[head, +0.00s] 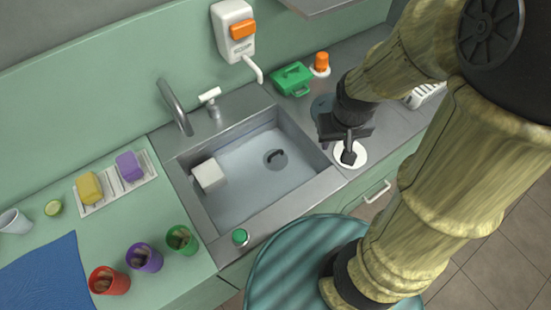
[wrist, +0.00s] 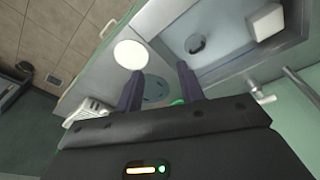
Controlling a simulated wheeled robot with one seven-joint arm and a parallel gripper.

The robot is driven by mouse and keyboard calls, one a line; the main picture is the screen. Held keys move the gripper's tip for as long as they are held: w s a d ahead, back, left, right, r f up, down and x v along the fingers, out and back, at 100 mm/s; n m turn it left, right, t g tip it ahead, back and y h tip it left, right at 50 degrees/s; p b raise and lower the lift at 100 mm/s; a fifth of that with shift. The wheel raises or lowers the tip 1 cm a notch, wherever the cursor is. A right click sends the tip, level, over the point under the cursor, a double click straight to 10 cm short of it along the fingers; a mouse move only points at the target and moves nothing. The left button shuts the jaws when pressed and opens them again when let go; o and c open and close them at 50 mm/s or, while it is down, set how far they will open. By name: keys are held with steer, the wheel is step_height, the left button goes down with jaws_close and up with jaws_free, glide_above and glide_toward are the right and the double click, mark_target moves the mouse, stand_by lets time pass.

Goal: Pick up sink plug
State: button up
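A dark round piece with a raised loop (head: 276,158), which looks like the sink plug, lies on the floor of the sink (head: 242,190). It also shows in the wrist view (wrist: 196,44), beyond the tip of the right finger. My gripper (head: 349,153) is over the counter right of the sink, in front of a white disc (head: 362,155). In the wrist view my gripper (wrist: 159,69) has its two fingers well apart with nothing between them. It is clear of the plug.
A white block (head: 208,174) sits at the sink's left side. A faucet (head: 175,107) and a white tap (head: 210,97) stand behind. A grey disc (wrist: 155,88) lies on the right counter. Several cups stand left.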

steer(key=w+a+f+n+g+h+b, duration=0.1)
steer(key=w+a+f+n+h+b, duration=0.2)
steer(key=f, duration=0.5)
steer(key=w+a+f+n+g+h+b, duration=0.1)
steer(key=w+a+f+n+b, duration=0.15)
steer(key=f+n, duration=0.45)
steer(key=n+t+h+b, duration=0.5)
steer(key=n+b, duration=0.3)
steer(key=n, duration=0.3)
glide_above(269, 160)
steer(key=s+d, duration=0.2)
steer(key=s, duration=0.3)
steer(key=f, duration=1.6)
steer(key=shift+w+d+f, duration=0.15)
steer(key=shift+d+f, duration=0.05)
steer(key=a+f+n+t, duration=0.1)
steer(key=w+a+f+n+t+b, duration=0.1)
steer(key=a, duration=0.1)
steer(key=a+f+n+t+b, duration=0.1)
steer(key=a+n+t, duration=0.1)
steer(key=shift+w+a+f, duration=0.2)
steer(key=shift+w+f, duration=0.05)
steer(key=shift+w, duration=0.1)
steer(key=shift+a+n+t, duration=0.3)
steer(key=shift+a+n, duration=0.05)
steer(key=shift+n, duration=0.05)
steer(key=shift+w+d+f, duration=0.1)
steer(key=shift+d, duration=0.05)
steer(key=shift+x, duration=1.1)
